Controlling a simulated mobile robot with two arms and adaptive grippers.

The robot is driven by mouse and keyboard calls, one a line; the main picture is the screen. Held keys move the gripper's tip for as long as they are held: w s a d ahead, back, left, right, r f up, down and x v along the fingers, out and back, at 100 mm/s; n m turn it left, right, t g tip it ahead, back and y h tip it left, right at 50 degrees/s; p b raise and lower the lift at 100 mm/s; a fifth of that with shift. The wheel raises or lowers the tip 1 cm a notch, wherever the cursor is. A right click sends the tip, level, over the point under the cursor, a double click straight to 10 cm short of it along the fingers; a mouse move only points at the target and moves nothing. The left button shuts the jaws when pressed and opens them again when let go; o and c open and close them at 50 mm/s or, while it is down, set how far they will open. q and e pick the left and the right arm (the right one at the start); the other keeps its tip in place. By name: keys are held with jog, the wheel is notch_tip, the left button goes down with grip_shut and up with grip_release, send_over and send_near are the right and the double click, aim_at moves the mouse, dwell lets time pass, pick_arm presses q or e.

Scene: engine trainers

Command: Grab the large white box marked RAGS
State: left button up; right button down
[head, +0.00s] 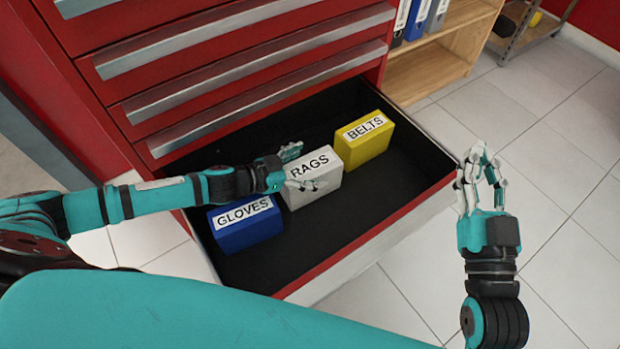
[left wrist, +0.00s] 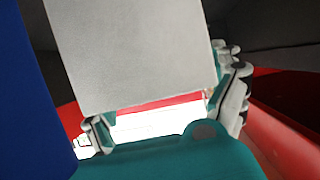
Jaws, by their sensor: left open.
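The white box marked RAGS (head: 312,183) stands in the open drawer, between two other boxes. It also fills the upper middle of the left wrist view (left wrist: 135,50). My left gripper (head: 297,168) reaches over the drawer from the left and is open, with one finger on each side of the white box. In the left wrist view the fingers (left wrist: 165,115) show near the box's lower corners; whether they touch it I cannot tell. My right gripper (head: 478,175) is outside the drawer on the right, over the floor, with its fingers apart and nothing between them.
A blue box marked GLOVES (head: 247,232) stands left of the white box, close to my left arm. A yellow box marked BELTS (head: 368,143) stands to its right. The red drawer front (head: 375,240) borders the near side. Tiled floor (head: 565,130) lies clear at right.

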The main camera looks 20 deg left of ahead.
pick_arm(q)
jog(key=shift+s, duration=0.1)
jog(key=c, duration=1.6)
jog(key=shift+c, duration=0.7)
jog(key=shift+r, duration=0.15)
